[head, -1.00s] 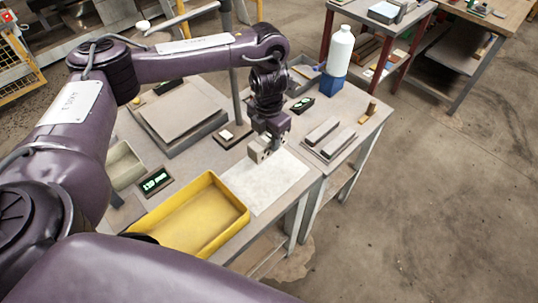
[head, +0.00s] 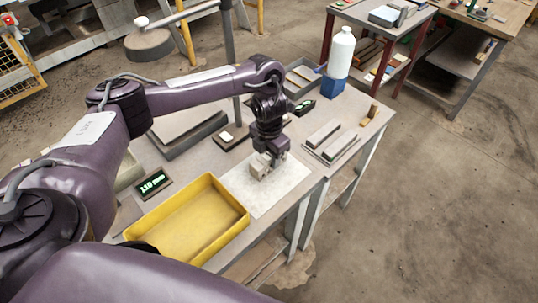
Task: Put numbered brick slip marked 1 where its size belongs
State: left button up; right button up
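My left gripper (head: 268,160) points down over the white sheet (head: 287,190) on the grey table. A small beige blocky piece shows at its fingertips, close to the sheet; I cannot tell whether it is the fingers themselves or a brick slip held between them. Two long grey slips (head: 338,145) lie side by side on a flat holder right of the sheet. No number 1 is legible on any piece. A green-lit display (head: 153,183) left of the sheet seems to read 150 mm. My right gripper is not in view.
A yellow tray (head: 178,205), empty, stands in front left of the sheet. Behind are a grey slab (head: 180,122), a second display (head: 304,107), a divided tray (head: 300,78) and a white bottle (head: 341,52) on a blue block. Small brown blocks (head: 373,110) stand near the right edge.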

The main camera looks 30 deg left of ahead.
aim_at(269, 155)
pick_arm(q)
jog(key=o, duration=0.4)
jog(key=shift+r, duration=0.2)
notch_tip(269, 155, up, 12)
jog(key=p, duration=0.2)
jog(key=shift+p, duration=0.35)
jog(key=shift+f, duration=0.1)
